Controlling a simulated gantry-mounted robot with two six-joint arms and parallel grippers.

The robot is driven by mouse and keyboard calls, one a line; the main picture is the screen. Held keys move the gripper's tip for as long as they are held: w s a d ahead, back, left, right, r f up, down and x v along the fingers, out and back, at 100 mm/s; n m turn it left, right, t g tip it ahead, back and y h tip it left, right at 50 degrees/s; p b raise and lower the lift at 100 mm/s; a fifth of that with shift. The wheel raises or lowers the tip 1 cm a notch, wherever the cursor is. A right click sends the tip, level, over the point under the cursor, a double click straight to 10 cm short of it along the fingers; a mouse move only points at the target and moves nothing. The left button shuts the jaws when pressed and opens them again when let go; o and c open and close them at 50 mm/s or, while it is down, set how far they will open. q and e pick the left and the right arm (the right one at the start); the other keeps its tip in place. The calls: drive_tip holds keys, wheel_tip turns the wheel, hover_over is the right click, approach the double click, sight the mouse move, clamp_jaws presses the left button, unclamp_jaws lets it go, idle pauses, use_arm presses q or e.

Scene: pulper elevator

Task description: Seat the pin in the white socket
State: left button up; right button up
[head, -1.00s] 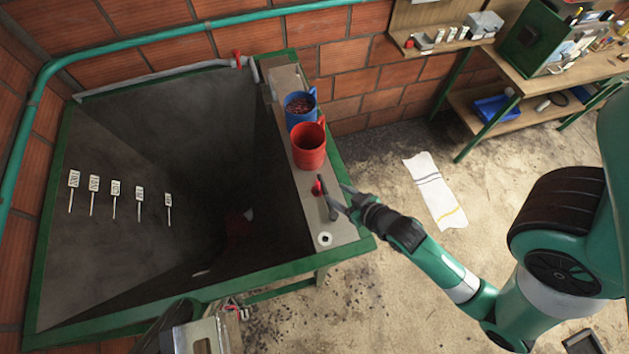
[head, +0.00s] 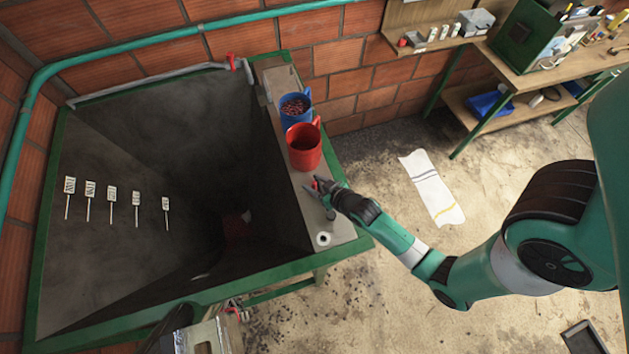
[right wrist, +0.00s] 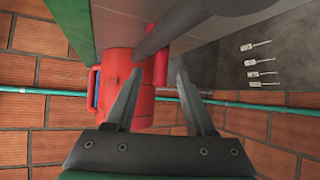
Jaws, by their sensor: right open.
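The white socket (head: 323,239) is a small ring with a dark centre, on the near end of the grey ledge (head: 345,231). My right gripper (head: 318,200) is open over the ledge, between the red mug and the socket. A small red piece (head: 317,184) shows by its fingers. In the right wrist view, a slim red cylinder (right wrist: 161,65) shows beyond the gap between the open fingers (right wrist: 156,80). A dark grey rod (right wrist: 185,27) crosses in front of it. I cannot tell which of these is the pin. Nothing is clearly held.
A red mug (head: 304,148) and a blue mug (head: 295,108) with red contents stand farther along the ledge. Left of it opens a deep dark hopper (head: 140,130) with several labelled markers. A workbench (head: 500,75) stands at the back right. Floor right of the ledge is mostly clear.

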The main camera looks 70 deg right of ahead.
drive_tip(key=shift+w+d+f, duration=0.1)
drive_tip(key=shift+w, duration=0.05)
clamp_jaws()
idle(1.4)
